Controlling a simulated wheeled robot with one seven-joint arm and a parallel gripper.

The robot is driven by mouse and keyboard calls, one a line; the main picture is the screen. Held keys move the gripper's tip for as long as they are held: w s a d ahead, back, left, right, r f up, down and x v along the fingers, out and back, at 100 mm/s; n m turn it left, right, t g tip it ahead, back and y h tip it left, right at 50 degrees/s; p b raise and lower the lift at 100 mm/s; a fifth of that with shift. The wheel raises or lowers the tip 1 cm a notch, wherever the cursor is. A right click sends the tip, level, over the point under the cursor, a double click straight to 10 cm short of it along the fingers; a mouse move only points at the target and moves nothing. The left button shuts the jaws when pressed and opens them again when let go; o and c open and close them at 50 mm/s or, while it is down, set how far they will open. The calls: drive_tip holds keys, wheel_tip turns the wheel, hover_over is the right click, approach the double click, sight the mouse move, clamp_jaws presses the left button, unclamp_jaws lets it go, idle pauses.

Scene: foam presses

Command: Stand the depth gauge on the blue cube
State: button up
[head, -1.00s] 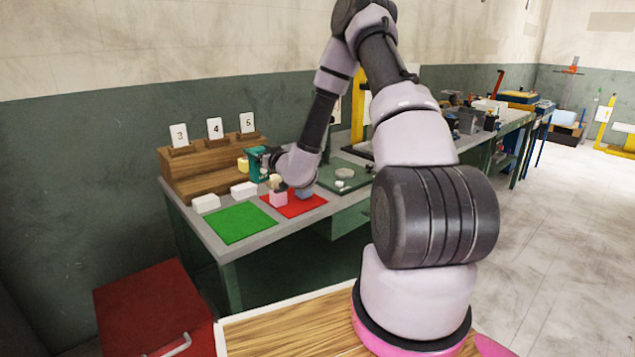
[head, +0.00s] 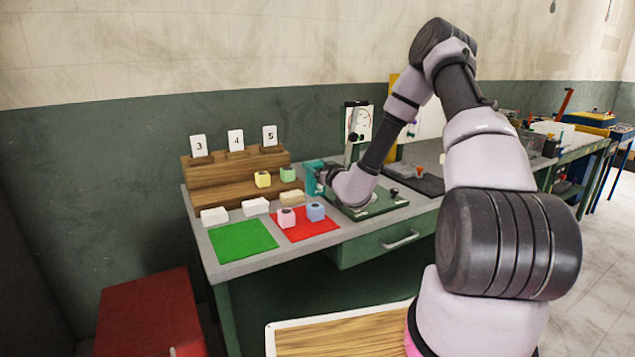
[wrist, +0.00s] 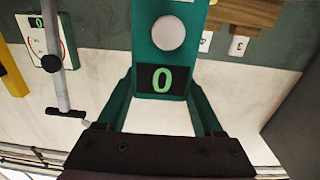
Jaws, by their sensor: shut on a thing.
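My gripper (head: 322,178) is shut on the teal depth gauge (head: 313,176) and holds it above the bench, behind the blue cube in the picture. In the wrist view the depth gauge (wrist: 162,48) sits between the fingers of my gripper (wrist: 163,90); it shows a green 0 on a dark display and a round grey button. The blue cube (head: 316,212) stands on the red mat (head: 310,229), with a dark spot on its top and nothing on it. The gauge's lower end is hard to make out.
A pink cube (head: 287,218) stands just left of the blue cube. A press with a dial (head: 359,122) is on the right. The green mat (head: 243,241) is bare.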

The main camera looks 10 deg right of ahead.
drive_tip(key=shift+f, duration=2)
drive_tip(key=shift+a+f, duration=0.1)
drive_tip(key=o, duration=1.5)
drive_tip(key=shift+f, duration=0.1)
